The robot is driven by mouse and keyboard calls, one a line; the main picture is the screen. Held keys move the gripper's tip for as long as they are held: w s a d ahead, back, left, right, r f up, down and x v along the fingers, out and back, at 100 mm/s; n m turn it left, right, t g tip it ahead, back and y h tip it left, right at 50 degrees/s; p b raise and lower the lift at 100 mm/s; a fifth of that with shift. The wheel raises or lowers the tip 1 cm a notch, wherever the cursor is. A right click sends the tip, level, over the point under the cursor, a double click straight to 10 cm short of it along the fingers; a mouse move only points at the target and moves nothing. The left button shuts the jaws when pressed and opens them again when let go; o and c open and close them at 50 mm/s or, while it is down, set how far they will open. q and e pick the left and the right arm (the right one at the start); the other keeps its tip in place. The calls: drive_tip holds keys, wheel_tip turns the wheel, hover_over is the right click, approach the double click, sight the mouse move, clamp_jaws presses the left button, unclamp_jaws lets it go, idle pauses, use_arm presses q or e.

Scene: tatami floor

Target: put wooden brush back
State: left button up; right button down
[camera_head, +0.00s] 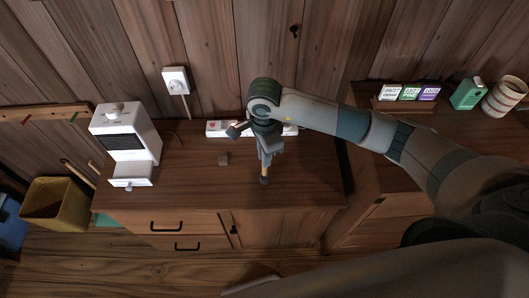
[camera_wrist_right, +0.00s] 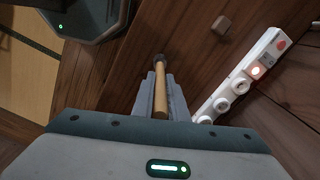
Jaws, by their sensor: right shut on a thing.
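The wooden brush (camera_head: 264,174) has a light wooden handle and a dark end. In the head view it points down from my right gripper (camera_head: 265,157), over the front part of the brown cabinet top (camera_head: 205,190). My right gripper is shut on it. In the right wrist view the brush (camera_wrist_right: 172,100) lies between the two grey fingers (camera_wrist_right: 160,92), its dark end pointing away from the wrist. I cannot tell whether that end touches the cabinet top. My left gripper is not in view.
A white machine (camera_head: 118,140) with an open drawer stands left on the cabinet. A small wooden block (camera_head: 223,159) and a power strip (camera_head: 217,128) lie nearby. A bin (camera_head: 55,205) is left.

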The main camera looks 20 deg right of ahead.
drive_tip(key=shift+f, duration=0.15)
drive_tip(key=c, duration=1.8)
unclamp_jaws()
drive_tip(key=shift+o, duration=0.2)
wheel_tip(320, 180, up, 11)
drive_tip(key=b, duration=0.4)
drive_tip(key=shift+w+f, duration=0.1)
drive_tip(key=shift+f, duration=0.05)
drive_tip(key=shift+r, duration=0.85)
